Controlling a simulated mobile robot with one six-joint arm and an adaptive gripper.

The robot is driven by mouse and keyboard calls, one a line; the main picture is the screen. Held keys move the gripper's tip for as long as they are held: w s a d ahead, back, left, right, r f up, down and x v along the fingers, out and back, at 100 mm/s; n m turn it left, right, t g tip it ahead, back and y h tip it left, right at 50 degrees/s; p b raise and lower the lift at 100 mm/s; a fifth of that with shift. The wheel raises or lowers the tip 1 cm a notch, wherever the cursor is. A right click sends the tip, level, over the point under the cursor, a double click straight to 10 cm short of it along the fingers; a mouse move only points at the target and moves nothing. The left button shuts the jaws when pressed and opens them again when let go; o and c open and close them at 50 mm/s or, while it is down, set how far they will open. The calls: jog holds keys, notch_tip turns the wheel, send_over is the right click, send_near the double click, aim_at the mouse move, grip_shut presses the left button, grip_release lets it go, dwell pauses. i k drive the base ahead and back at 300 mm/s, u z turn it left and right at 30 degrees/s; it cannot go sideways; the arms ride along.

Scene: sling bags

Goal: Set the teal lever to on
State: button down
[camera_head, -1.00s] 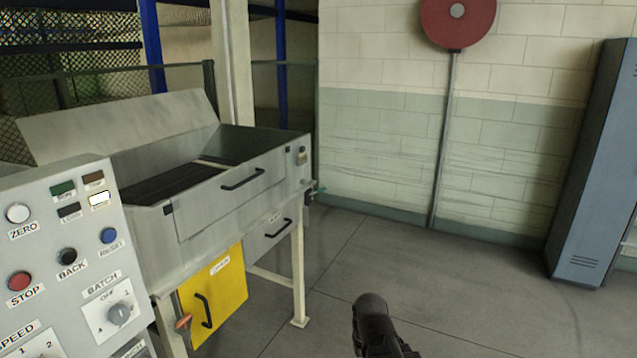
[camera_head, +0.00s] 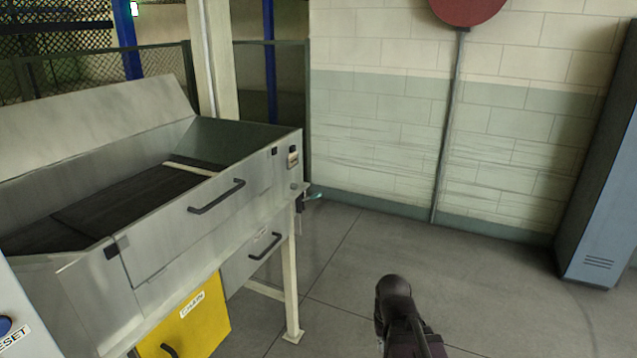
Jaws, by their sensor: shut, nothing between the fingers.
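The teal lever (camera_head: 314,196) is small and sticks out to the right from the right end of a grey metal machine (camera_head: 240,225), low on its side near the corner leg. It looks close to level, tilted slightly up at its tip. Its mount is dark and too small to read, and no on or off marking can be made out. My gripper (camera_head: 394,288) shows as a dark rounded shape at the bottom, right of centre. It is shut and empty, in front of the floor, well apart from the lever.
A yellow bin (camera_head: 205,325) sits under the machine beside a pale leg (camera_head: 291,290). A control panel (camera_head: 15,310) edges in at lower left. A blue-grey locker (camera_head: 600,200) stands at right. The floor (camera_head: 350,260) between machine and locker is clear.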

aim_at(317, 195)
jog(key=u, duration=0.1)
jog(key=i, duration=1.55)
jog(key=u, duration=0.25)
